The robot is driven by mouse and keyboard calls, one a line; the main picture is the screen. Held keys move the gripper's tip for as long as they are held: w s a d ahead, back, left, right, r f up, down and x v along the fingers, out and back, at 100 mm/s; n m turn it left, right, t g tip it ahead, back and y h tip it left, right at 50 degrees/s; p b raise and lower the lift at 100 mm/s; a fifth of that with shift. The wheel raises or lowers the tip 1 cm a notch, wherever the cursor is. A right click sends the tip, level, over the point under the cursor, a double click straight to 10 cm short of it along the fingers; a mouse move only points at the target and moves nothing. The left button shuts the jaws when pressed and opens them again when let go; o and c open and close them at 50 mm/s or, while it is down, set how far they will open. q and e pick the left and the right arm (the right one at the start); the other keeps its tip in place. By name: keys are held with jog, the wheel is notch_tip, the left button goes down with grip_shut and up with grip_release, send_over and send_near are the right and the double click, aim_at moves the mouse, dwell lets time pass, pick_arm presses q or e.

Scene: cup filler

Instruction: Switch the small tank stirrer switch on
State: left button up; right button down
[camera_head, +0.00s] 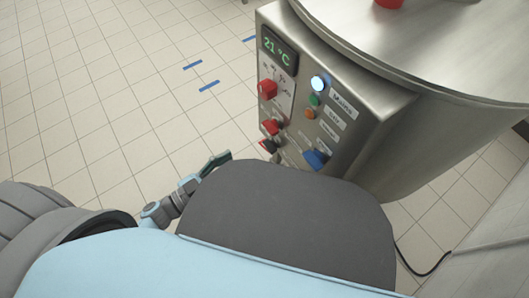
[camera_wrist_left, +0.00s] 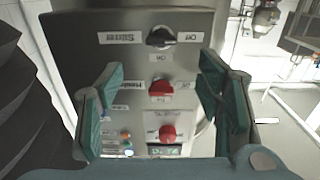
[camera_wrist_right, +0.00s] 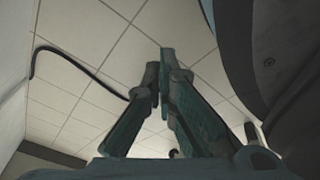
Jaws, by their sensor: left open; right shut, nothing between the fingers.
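The stirrer switch (camera_wrist_left: 160,38) is a black rotary knob beside an upside-down "Stirrer" label (camera_wrist_left: 120,38) in the left wrist view. Its bar lies roughly sideways, with "Off" on its right and "On" below it. My left gripper (camera_wrist_left: 162,66) is open and faces the panel, its fingers either side of the knob column and nothing between them. In the head view the left gripper (camera_head: 217,163) is left of the panel's lower part, partly hidden by my body. My right gripper (camera_wrist_right: 162,62) is shut and empty in the right wrist view, with tiled floor behind it.
The steel control panel (camera_head: 340,110) carries a red knob (camera_head: 268,90), another red knob (camera_head: 271,127), a blue knob (camera_head: 315,159), lit buttons and a 21 °C display (camera_head: 279,51). The round steel tank (camera_head: 450,130) stands behind it. A black cable (camera_head: 425,270) lies at right. Floor at left is clear.

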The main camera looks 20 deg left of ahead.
aim_at(270, 146)
pick_arm(q)
jog(key=b+x, duration=0.1)
jog(key=x, duration=1)
jog(key=shift+b, duration=0.3)
pick_arm(e)
jog(key=w, duration=0.1)
jog(key=w+a, duration=0.1)
jog(key=w, duration=0.1)
jog(key=shift+a+f+t, duration=0.1)
jog(key=shift+f+t, duration=0.05)
jog(key=shift+t, duration=0.25)
pick_arm(q)
jog(key=shift+a, duration=0.1)
jog(key=shift+c, duration=0.6)
jog(key=c, duration=1)
jog(key=shift+c, duration=0.2)
pick_arm(e)
jog(key=shift+s, duration=0.15)
